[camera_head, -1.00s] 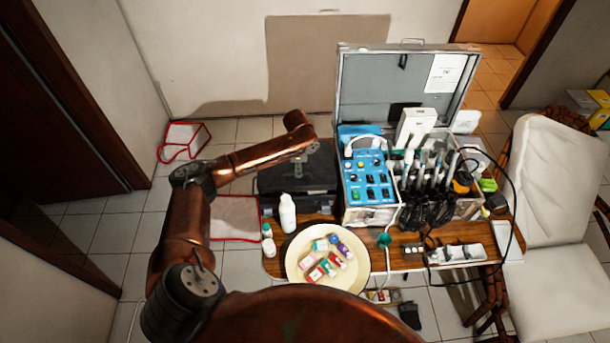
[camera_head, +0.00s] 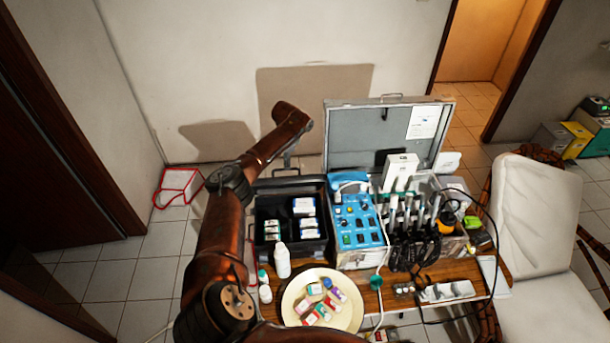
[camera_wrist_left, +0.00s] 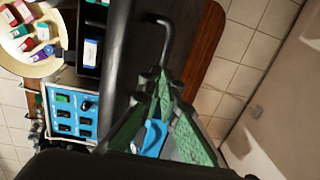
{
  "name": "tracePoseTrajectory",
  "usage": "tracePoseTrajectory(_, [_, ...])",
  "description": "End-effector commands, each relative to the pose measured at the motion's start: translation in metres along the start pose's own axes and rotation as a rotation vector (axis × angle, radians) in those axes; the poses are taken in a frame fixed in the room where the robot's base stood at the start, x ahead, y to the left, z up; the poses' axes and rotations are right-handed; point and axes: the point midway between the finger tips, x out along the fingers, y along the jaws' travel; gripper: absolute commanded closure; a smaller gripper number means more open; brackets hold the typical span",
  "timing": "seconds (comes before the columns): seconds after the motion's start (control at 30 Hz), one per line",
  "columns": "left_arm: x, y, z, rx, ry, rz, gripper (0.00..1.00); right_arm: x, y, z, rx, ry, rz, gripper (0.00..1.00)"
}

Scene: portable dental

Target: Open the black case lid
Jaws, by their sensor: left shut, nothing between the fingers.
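The black case (camera_head: 311,249) stands on the wooden table, left of the blue-panelled unit. Its lid (camera_head: 300,181) is raised at the back, and several small white-labelled boxes (camera_head: 304,206) show inside. My left gripper (camera_head: 288,168) is at the back of the case by the raised lid, shut and empty. In the left wrist view its green fingers (camera_wrist_left: 158,88) are close to the dark lid (camera_wrist_left: 134,75) and a black handle (camera_wrist_left: 168,35). Whether they touch the lid I cannot tell. My right gripper is in neither view.
A white bottle (camera_head: 282,261) stands right in front of the case. A cream plate (camera_head: 348,318) with several small boxes is at the front. The blue-panelled unit (camera_head: 358,222) and its raised grey lid (camera_head: 375,125) close off the right side. A wall is behind.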

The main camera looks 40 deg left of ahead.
Motion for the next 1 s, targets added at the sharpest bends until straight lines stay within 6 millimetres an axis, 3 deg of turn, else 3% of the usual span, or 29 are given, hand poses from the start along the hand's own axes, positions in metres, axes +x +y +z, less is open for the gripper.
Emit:
tracePoseTrajectory(0.03, [0.0195,0.0111,-0.0076,0.011,0.010,0.021,0.89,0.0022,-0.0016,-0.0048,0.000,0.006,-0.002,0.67])
tracePoseTrajectory(0.27, [0.0185,0.0113,-0.0033,0.004,0.011,0.021,0.74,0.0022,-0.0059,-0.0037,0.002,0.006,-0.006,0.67])
tracePoseTrajectory(0.5, [0.0158,0.0101,-0.0021,0.001,0.013,0.019,0.74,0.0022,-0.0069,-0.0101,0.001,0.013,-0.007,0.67])
tracePoseTrajectory(1.0, [0.0132,0.0089,-0.0017,0.000,0.013,0.017,0.74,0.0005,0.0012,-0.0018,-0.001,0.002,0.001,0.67])
